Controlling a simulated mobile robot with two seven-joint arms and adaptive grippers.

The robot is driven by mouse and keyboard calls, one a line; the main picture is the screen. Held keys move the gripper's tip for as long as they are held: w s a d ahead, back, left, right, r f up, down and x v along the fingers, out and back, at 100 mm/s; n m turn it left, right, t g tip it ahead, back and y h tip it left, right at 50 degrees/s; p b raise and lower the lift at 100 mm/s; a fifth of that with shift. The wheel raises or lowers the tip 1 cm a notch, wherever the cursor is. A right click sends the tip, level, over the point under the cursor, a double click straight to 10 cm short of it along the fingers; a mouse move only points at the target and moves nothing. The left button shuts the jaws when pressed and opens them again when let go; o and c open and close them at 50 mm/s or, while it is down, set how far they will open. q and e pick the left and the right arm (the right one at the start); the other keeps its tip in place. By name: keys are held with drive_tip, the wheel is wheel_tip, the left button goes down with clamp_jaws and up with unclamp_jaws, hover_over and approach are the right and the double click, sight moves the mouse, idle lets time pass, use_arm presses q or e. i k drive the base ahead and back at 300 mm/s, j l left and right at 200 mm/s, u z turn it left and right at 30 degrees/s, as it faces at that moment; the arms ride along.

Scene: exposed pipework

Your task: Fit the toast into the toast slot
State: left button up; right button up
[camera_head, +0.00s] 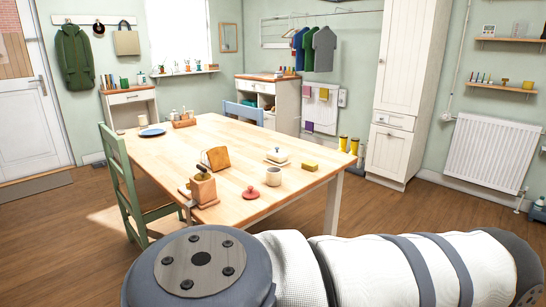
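A brown slice of toast (217,158) stands upright on the wooden table (230,135), near the middle of its front half. A dark edge shows at its left side; I cannot tell what it belongs to. A small wooden block-like object (203,190) with a darker top stands in front of the toast. I cannot make out a toast slot for certain, or whether the toast rests in one. A large grey-and-white arm of mine crosses the bottom of the head view, in front of the table. Neither gripper is in view.
On the table are a white mug (273,176), a red lid-like object (250,193), a white butter dish (277,156), a yellow block (310,165) and a blue plate (152,132). A green chair (117,165) stands at the left edge. The table's middle is fairly clear.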

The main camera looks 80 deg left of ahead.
sight(206, 162)
drive_tip(key=u, duration=3)
drive_tip(key=i+j+z, duration=0.3)
drive_tip(key=j, duration=0.55)
drive_tip(key=i+j+z, duration=0.1)
drive_tip(key=j+z, duration=0.2)
drive_tip(key=j, duration=0.55)
drive_tip(key=j+z, duration=0.25)
drive_tip(key=j, duration=0.6)
drive_tip(key=i+j, duration=0.25)
drive_tip(key=j, duration=0.2)
